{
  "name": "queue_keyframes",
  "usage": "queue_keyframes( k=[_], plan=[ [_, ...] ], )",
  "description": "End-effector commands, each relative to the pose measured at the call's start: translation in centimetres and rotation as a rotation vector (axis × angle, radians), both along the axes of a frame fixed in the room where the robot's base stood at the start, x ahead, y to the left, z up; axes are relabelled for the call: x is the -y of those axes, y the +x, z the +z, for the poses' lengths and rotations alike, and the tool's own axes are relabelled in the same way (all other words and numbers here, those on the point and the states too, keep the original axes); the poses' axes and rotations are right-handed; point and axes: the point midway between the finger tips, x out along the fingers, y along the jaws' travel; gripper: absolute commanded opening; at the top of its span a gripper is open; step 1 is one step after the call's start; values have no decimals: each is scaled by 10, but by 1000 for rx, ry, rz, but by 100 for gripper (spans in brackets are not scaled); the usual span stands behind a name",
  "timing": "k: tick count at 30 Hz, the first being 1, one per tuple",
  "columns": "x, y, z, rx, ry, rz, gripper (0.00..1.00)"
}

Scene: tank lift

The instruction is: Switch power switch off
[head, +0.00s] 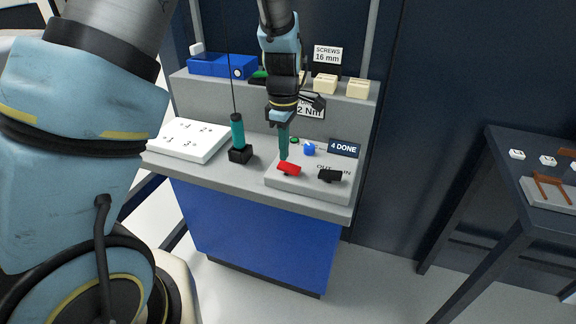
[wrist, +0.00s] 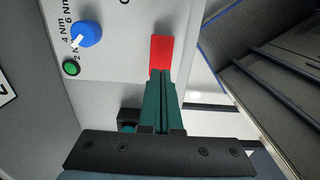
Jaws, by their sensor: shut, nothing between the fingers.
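A red switch (head: 289,169) sits on the front left of the light grey control panel (head: 308,187). It also shows in the wrist view (wrist: 161,52), right at the fingertips. No power label is readable on it. My gripper (head: 284,157) points down at the panel with its teal fingers closed together and empty. In the wrist view the shut fingertips (wrist: 159,76) are against or just above the near end of the red switch; I cannot tell whether they touch. The fingers hide part of that end.
A black switch (head: 330,175), a blue knob (head: 309,149), a green button (head: 295,140) and a "4 DONE" sign (head: 344,148) are on or by the panel. A teal tool (head: 238,132) stands in a black holder to the left, beside a white numbered plate (head: 188,139).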

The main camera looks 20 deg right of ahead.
Motion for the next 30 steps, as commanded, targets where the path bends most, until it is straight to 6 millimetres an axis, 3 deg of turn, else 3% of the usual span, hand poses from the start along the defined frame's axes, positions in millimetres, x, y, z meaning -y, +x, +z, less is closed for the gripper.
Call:
queue_keyframes(
  k=[30],
  plan=[
    [0,0,-15,0,0,0,0]
  ],
)
